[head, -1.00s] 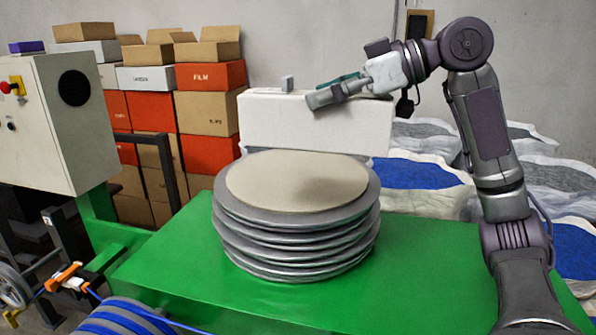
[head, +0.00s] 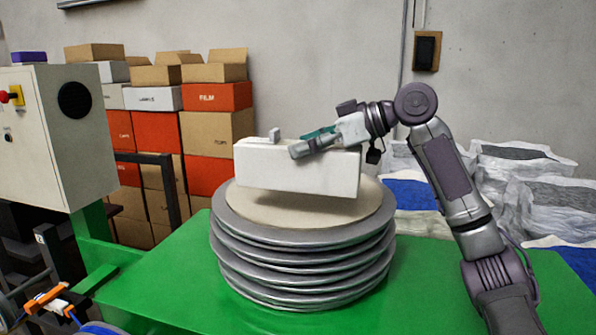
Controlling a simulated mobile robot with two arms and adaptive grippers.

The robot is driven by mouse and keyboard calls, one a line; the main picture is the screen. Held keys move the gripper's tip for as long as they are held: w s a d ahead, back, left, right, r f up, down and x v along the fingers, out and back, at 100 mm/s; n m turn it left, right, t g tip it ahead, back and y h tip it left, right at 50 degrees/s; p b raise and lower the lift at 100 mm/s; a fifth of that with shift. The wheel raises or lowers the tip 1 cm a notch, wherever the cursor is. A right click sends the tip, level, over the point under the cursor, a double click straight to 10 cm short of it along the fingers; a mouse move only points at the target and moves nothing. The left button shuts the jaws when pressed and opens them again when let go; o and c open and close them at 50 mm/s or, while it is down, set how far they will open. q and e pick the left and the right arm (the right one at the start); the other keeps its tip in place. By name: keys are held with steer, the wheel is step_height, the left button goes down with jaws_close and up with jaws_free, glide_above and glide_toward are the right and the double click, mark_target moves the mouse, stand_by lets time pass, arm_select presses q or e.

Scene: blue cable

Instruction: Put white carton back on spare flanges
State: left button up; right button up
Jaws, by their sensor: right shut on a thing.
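The white carton (head: 290,172) is a long white box, held over the stack of spare flanges (head: 300,265). The stack is several grey discs with a beige round top (head: 270,211), on the green table. The carton is slightly tilted, its right end lower. A shadow lies below it on the beige top; I cannot tell if any edge touches. My right gripper (head: 292,146) is shut on the carton at its upper edge, coming from the right. One finger lies across the near face; the other tip shows behind the top edge. My left gripper is not in view.
The green table (head: 150,285) has free room left and right of the stack. A control cabinet (head: 50,140) stands at the left. Stacked boxes (head: 215,130) and white sacks (head: 530,200) are behind. An orange clamp (head: 45,300) is at the lower left.

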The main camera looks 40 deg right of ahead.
mark_target(354, 150)
steer(key=shift+w+d+f, duration=0.1)
steer(key=shift+w+f, duration=0.15)
steer(key=shift+w, duration=0.35)
steer(key=shift+w+d+f, duration=0.1)
steer(key=shift+w+f, duration=0.15)
steer(key=shift+w, duration=0.35)
steer(key=shift+w+f, duration=0.35)
step_height(354, 150, down, 4)
steer(key=b, duration=0.4)
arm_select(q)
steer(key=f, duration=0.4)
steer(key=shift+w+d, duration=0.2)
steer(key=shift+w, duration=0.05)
arm_select(e)
steer(key=shift+r, duration=0.1)
steer(key=o, duration=1.8)
steer(key=shift+s, duration=0.15)
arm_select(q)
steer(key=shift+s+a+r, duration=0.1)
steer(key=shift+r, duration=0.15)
arm_select(e)
steer(key=v, duration=1.2)
